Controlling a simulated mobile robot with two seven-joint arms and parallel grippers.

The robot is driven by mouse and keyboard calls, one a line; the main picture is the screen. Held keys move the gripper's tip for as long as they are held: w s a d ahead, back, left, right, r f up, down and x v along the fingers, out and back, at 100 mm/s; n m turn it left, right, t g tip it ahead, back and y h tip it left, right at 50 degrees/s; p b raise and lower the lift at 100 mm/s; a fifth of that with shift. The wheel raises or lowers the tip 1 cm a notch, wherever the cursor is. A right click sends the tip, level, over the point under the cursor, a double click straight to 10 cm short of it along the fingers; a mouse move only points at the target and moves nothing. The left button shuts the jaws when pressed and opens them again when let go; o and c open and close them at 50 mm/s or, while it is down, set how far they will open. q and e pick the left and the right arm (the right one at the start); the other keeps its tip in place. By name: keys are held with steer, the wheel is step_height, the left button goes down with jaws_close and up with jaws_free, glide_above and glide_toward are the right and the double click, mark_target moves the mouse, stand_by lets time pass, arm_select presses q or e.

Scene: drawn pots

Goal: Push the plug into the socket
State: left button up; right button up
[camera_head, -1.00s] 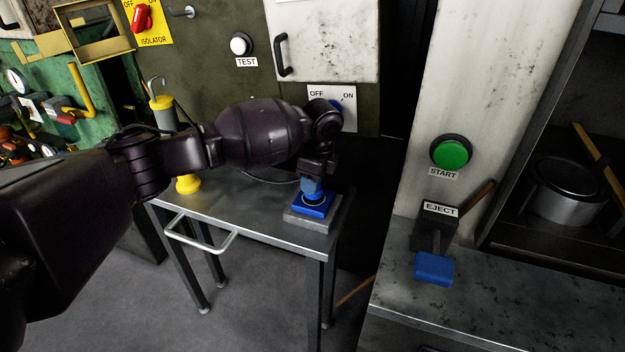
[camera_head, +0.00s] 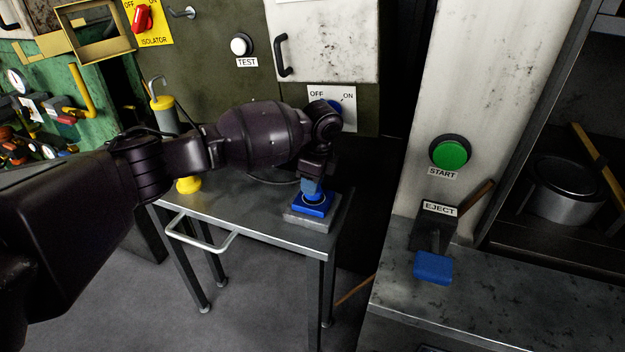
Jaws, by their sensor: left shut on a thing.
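The socket is a blue square piece (camera_head: 314,208) on a grey block at the right end of the metal cart. The plug, a lighter blue piece (camera_head: 311,187), stands upright at the socket's round opening, directly above it. My left gripper (camera_head: 312,178) points down from above and is shut on the plug. The fingers and the dark wrist hide the plug's upper part. How deep the plug sits in the socket I cannot tell. My right gripper is not in view.
The cart top (camera_head: 250,215) is mostly clear, with a handle (camera_head: 205,245) at its front. A yellow-topped grey cylinder (camera_head: 165,115) stands behind my arm. To the right are a green START button (camera_head: 450,151) and the blue-ended EJECT lever (camera_head: 433,267) on a bench.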

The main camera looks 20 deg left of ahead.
arm_select(q)
steer(key=shift+f, duration=0.35)
steer(key=o, duration=0.9)
steer(key=shift+o, duration=0.2)
